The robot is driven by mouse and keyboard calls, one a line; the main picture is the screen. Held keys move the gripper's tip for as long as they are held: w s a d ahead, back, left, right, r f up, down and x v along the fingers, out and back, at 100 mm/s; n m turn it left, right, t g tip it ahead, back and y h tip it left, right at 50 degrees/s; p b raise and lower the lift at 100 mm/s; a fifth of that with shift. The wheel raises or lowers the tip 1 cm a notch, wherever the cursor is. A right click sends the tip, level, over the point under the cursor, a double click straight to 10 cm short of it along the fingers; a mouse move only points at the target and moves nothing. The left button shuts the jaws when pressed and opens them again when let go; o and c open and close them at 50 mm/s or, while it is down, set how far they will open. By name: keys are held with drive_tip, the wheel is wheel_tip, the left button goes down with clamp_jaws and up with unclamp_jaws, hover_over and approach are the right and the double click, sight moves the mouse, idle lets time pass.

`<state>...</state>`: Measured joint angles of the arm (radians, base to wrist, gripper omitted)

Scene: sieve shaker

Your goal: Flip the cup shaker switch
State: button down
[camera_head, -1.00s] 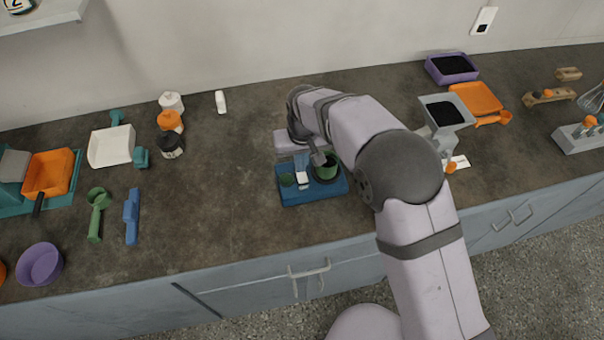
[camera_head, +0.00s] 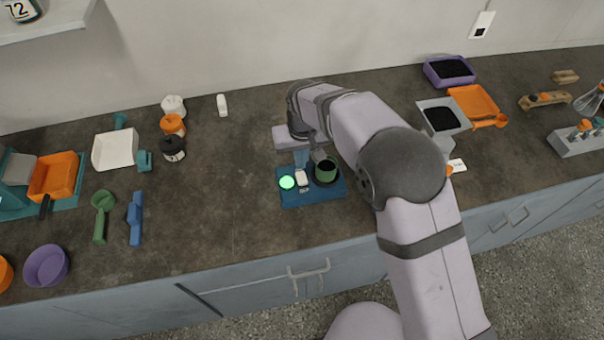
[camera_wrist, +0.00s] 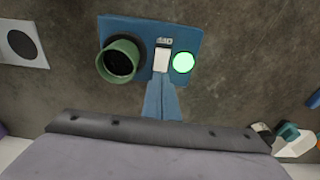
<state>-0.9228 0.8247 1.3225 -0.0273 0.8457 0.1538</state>
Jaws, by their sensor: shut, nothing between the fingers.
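The cup shaker (camera_head: 291,199) is a blue base on the counter, in the middle of the head view. It also shows in the wrist view (camera_wrist: 143,28). A green cup (camera_head: 326,172) stands on it, dark inside (camera_wrist: 121,62). The white switch (camera_head: 302,177) lies between the cup and a round lamp; it also shows in the wrist view (camera_wrist: 162,60). The lamp (camera_head: 287,183) glows bright green (camera_wrist: 183,62). My gripper (camera_wrist: 161,82) is shut and empty. Its blue fingertips are at the near edge of the switch in the wrist view; contact cannot be told.
A grey hopper device (camera_head: 443,117) stands to the right, with purple (camera_head: 448,72) and orange (camera_head: 474,102) trays behind it. Several small jars (camera_head: 172,125) and scoops lie to the left.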

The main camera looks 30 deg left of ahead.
sight(300, 174)
drive_tip(key=shift+r+p, duration=1.05)
drive_tip(key=shift+r, duration=0.7)
drive_tip(key=shift+n+g+h, duration=0.6)
drive_tip(key=shift+h, duration=0.1)
drive_tip(key=s+d+f, duration=0.1)
drive_tip(key=d+f, duration=0.1)
drive_tip(key=s+d+f, duration=0.4)
drive_tip(key=shift+d+f, duration=0.1)
drive_tip(key=shift+f, duration=0.1)
drive_tip(key=shift+g+h, duration=0.3)
drive_tip(key=s+d, duration=0.1)
drive_tip(key=s+d+f, duration=0.1)
drive_tip(key=d, duration=0.1)
drive_tip(key=shift+s+d, duration=0.1)
drive_tip(key=shift+s, duration=0.1)
drive_tip(key=s+d+r+m+g, duration=0.1)
drive_tip(key=s+d+r+m, duration=0.15)
drive_tip(key=d, duration=0.65)
drive_tip(key=s+d+r+m, duration=0.1)
drive_tip(key=s+d+r, duration=0.15)
drive_tip(key=d, duration=0.65)
drive_tip(key=s+d+r+m+g, duration=0.15)
drive_tip(key=s+d, duration=0.25)
drive_tip(key=d, duration=0.5)
drive_tip(key=w+d+r+m+t, duration=0.3)
drive_tip(key=w+d+r+m, duration=0.1)
drive_tip(key=d, duration=0.3)
drive_tip(key=shift+w+d+r+m+y, duration=0.2)
drive_tip(key=shift+w+r+m+y, duration=0.2)
drive_tip(key=shift+m, duration=0.2)
